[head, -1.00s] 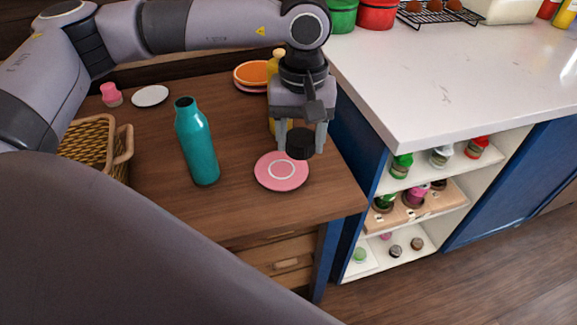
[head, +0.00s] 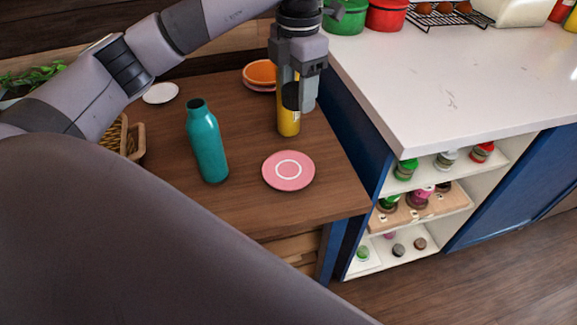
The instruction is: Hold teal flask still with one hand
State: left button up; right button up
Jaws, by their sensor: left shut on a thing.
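The teal flask (head: 208,147) stands upright on the wooden counter in the head view. Its top shows a dark opening with no lid on it. My left gripper (head: 299,95) is up and to the right of the flask, well apart from it. It is shut on a small black lid (head: 291,96), which is partly hidden by a finger. The gripper and lid overlap the yellow bottle (head: 289,122) in the picture; whether they touch it I cannot tell. My right gripper is not in view.
A pink plate (head: 270,171) lies right of the flask. An orange dish (head: 260,72) and a white saucer (head: 160,93) are at the back. A wicker basket (head: 136,142) stands left. A white worktop (head: 430,80) is at the right, above open shelves.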

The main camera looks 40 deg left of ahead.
pick_arm(q)
jog(key=n, duration=0.1)
jog(key=a+n, duration=0.1)
jog(key=n, duration=0.2)
jog(key=shift+a+r+n, duration=0.25)
jog(key=shift+a+n, duration=0.15)
jog(key=shift+n, duration=0.2)
jog(key=shift+f, duration=0.3)
notch_tip(320, 180, down, 5)
jog(key=b, duration=0.2)
send_over(289, 169)
notch_tip(289, 169, down, 9)
jog(key=shift+f+p, duration=0.15)
jog(key=shift+p, duration=0.15)
jog(key=shift+f, duration=2.6)
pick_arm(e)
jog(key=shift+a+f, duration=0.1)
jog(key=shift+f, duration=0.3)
